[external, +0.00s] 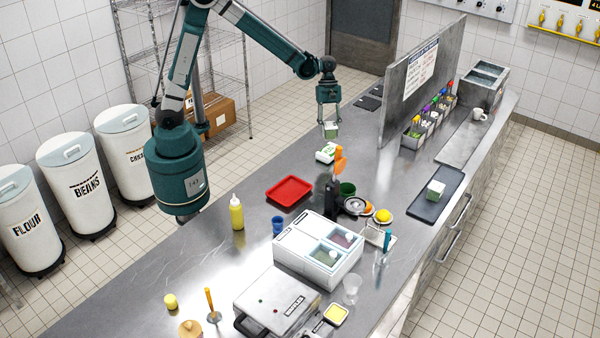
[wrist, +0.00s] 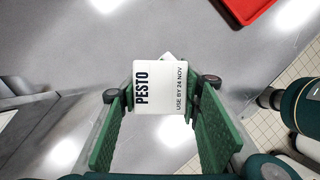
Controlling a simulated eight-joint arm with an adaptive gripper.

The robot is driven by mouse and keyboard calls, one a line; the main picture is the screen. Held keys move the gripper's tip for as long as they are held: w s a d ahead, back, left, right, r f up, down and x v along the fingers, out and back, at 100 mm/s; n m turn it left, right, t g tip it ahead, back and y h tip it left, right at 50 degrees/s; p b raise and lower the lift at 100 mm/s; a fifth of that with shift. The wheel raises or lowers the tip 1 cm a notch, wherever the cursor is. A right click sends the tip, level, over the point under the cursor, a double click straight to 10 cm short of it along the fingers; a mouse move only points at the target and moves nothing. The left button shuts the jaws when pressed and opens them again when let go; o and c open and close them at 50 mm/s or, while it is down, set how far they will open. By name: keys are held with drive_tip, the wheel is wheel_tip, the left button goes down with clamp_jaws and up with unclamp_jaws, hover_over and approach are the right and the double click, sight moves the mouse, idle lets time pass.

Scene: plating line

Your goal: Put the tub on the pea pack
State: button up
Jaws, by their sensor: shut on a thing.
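My gripper (external: 330,119) is shut on a small tub (external: 331,131) with pale sides showing green. In the wrist view the tub (wrist: 160,88) sits between the green fingers, its white lid reading "PESTO" and "USE BY 24 NOV". The pea pack (external: 326,152), which looks to be the white and green pack, lies on the steel counter just below the tub in the external picture. A gap shows between them; how far the tub is above the counter is hard to tell. A small white corner shows behind the tub in the wrist view; I cannot tell what it is.
An orange utensil (external: 340,160) stands close to the pack's right. A red tray (external: 289,190) lies nearer the camera. A tall metal partition (external: 410,95) stands behind right. Counter left of the pack is clear.

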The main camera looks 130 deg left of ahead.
sight(330, 136)
drive_tip(key=shift+f, duration=1.55)
drive_tip(key=shift+f, duration=0.1)
drive_tip(key=shift+f, duration=1.8)
drive_tip(key=shift+f+b, duration=0.1)
drive_tip(key=shift+b, duration=0.2)
drive_tip(key=o, duration=0.9)
drive_tip(key=shift+o, duration=0.2)
drive_tip(key=v, duration=1.2)
drive_tip(key=shift+p, duration=0.4)
drive_tip(key=shift+d, duration=0.1)
